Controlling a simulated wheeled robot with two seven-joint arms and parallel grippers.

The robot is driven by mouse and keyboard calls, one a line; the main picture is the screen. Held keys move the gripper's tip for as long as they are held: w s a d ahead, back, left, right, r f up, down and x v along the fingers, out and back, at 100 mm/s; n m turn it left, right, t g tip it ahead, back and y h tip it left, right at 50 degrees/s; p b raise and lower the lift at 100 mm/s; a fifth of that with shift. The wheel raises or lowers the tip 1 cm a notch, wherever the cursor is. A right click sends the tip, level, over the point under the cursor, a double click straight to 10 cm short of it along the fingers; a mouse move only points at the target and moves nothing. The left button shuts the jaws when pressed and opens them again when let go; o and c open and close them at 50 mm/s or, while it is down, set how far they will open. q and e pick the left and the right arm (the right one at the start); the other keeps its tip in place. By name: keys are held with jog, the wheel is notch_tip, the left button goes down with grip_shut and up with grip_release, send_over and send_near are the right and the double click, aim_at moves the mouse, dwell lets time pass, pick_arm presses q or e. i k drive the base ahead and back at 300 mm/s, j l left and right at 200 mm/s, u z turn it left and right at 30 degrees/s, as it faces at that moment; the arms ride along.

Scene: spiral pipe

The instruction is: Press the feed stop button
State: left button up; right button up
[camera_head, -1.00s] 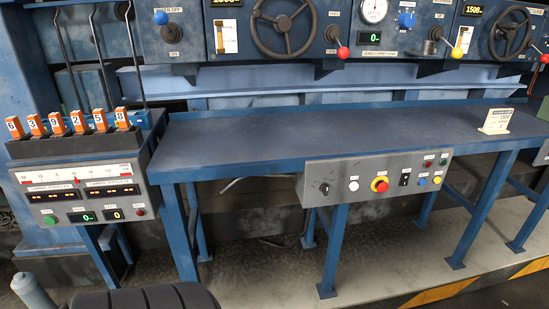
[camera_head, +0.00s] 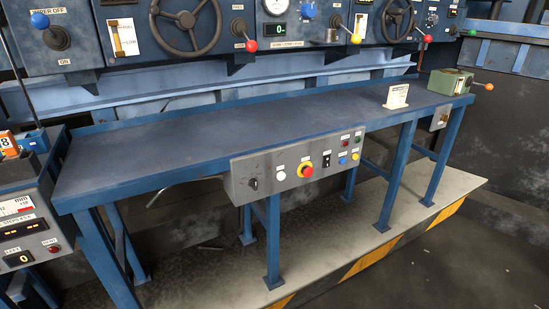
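A grey control panel (camera_head: 300,185) hangs on the front edge of the blue workbench. A small green and a small red button sit above these. The labels are too small to read, so I cannot tell which one is feed stop. Neither of my grippers is in view.
The blue workbench (camera_head: 220,130) is mostly clear, with a small white sign (camera_head: 396,96) and a green box with an orange-tipped lever (camera_head: 452,82) at its right. A grey console (camera_head: 25,225) stands at the left. A striped platform edge (camera_head: 370,258) borders open floor.

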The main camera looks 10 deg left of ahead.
aim_at(308, 170)
jog(key=i+l+u, duration=0.35)
jog(key=l, duration=0.25)
jog(key=i+l+u, duration=0.2)
jog(key=l, duration=0.15)
jog(key=l+u, duration=0.15)
jog(key=l, duration=0.2)
jog(key=i+l+u, duration=0.2)
jog(key=l, duration=0.2)
jog(key=l+u, duration=0.15)
jog(key=l, duration=0.2)
